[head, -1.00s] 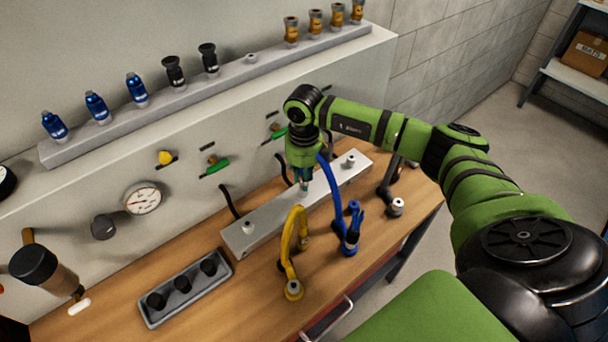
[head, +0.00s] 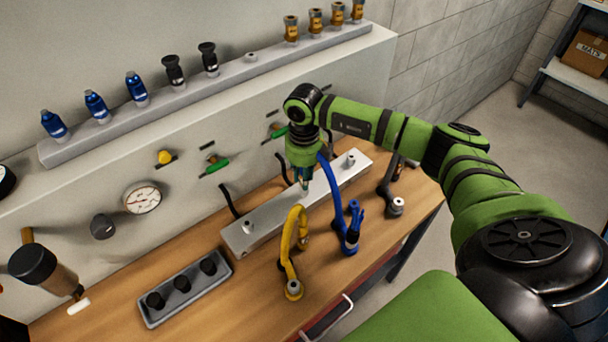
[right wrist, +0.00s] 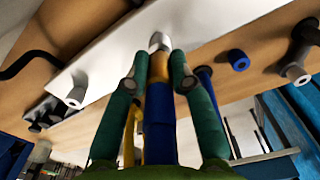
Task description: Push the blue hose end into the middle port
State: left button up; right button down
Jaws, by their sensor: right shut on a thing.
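The pale metal block (head: 285,212) lies on the bench with a left port (head: 248,228) and a right port (head: 350,160); my right gripper (head: 303,183) stands over its middle and hides that spot in the head view. My right gripper (right wrist: 158,85) is shut on the blue hose end (right wrist: 158,112). The blue hose (head: 328,185) hangs from it down to the right. In the right wrist view a brass-coloured collar (right wrist: 158,68) and a pale metal tip (right wrist: 158,42) sit ahead of the fingers, in line, against the block. I cannot tell whether the end is seated. My left gripper is out of view.
A yellow hose (head: 287,250) stands in front of the block. A dark tray (head: 185,292) with black caps lies at front left. A ledge (head: 120,128) behind holds blue, black and brass fittings.

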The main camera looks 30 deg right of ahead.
jog(key=shift+f+b, duration=0.5)
jog(key=shift+b, duration=0.15)
dwell(1.2)
jog(key=c, duration=1)
grip_release()
notch_tip(320, 180, up, 12)
jog(key=shift+r, duration=0.1)
